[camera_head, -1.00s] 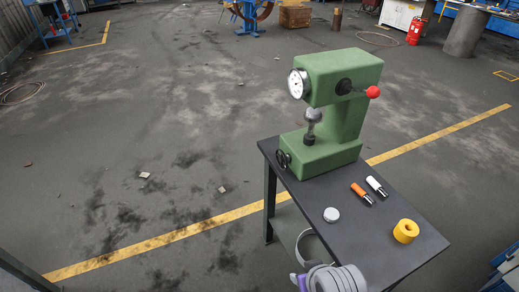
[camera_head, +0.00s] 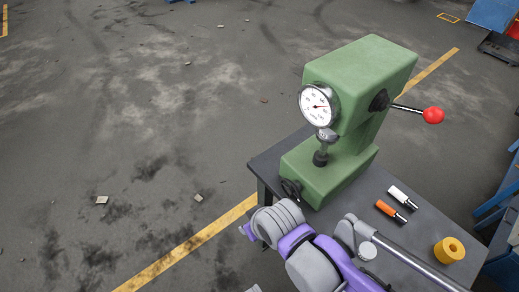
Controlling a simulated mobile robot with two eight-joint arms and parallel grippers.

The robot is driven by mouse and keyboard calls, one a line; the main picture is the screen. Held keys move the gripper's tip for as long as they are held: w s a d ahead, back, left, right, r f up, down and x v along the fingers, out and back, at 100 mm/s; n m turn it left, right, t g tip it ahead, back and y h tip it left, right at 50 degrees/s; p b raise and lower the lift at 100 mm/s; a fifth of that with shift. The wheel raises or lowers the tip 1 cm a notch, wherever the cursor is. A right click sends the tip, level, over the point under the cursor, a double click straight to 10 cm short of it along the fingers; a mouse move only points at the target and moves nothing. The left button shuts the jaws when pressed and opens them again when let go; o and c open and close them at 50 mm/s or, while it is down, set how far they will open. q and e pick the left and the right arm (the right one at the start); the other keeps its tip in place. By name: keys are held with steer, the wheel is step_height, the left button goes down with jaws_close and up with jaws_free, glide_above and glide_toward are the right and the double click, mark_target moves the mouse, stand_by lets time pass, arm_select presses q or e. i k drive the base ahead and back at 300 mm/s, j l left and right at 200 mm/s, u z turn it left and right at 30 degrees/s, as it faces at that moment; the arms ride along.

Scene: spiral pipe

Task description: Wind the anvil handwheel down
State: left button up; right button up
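A green bench tester (camera_head: 352,80) stands on a dark table (camera_head: 270,166), with a round white dial (camera_head: 315,104) on its front. Below the dial is a silver part (camera_head: 326,135), with a dark anvil piece (camera_head: 320,158) under it. I cannot tell whether these touch. A small black handwheel (camera_head: 291,189) is on the front of the base. A lever with a red knob (camera_head: 433,115) sticks out right. My grey and purple arm rises at the bottom, just below the handwheel. I see no gripper fingers on it.
On the table right of the tester lie an orange marker (camera_head: 387,208), a white marker (camera_head: 399,194) and a yellow ring (camera_head: 449,250). My arm covers the table's front. Open floor lies left, with a yellow line and small debris. Blue equipment stands at the right edge.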

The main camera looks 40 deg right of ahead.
mark_target(292, 189)
steer(key=i, duration=1.65)
steer(key=i+z, duration=0.15)
steer(key=i, duration=0.6)
steer(key=i+j+z, duration=0.1)
steer(key=i+j, duration=0.15)
steer(key=i, duration=0.5)
steer(key=z, duration=5)
steer(key=k+j, duration=0.05)
